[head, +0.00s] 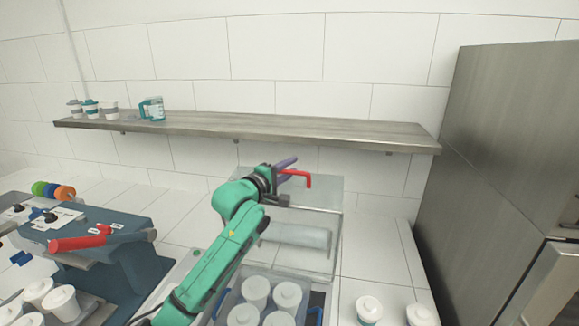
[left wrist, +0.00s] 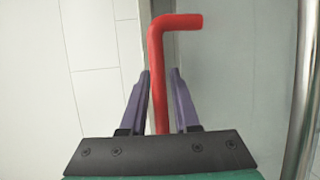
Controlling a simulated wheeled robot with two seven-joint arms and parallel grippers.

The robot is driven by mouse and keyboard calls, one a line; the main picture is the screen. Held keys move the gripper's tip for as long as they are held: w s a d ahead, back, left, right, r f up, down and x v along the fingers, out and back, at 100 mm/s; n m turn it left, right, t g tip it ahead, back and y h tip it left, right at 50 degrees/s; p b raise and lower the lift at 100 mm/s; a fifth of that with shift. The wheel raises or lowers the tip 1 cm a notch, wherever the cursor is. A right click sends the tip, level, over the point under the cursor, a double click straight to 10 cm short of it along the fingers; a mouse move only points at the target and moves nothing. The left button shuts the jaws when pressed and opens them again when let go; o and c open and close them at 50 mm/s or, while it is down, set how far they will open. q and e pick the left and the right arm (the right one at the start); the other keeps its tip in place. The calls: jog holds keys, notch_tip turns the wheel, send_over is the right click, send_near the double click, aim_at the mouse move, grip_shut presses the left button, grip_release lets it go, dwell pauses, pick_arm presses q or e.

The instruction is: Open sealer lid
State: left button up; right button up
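A red L-shaped handle (head: 297,177) shows at the middle of the head view, in front of a pale translucent panel (head: 322,192) that looks like the sealer lid. It also shows in the left wrist view (left wrist: 159,80). My left gripper (head: 288,164) is at this handle. In the left wrist view its purple fingers (left wrist: 160,78) lie on either side of the bar, with their tips close against it. They look shut on it, and the bent end sticks out beyond the tips. My arm partly hides the unit below. My right gripper is not in view.
A blue machine (head: 140,255) with its own red handle (head: 80,242) stands at left. Lidded white cups (head: 256,291) stand in front of the sealer. A wall shelf (head: 250,127) runs behind, and a steel cabinet (head: 495,150) stands at right.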

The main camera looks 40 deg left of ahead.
pick_arm(q)
grip_shut()
dwell(1.3)
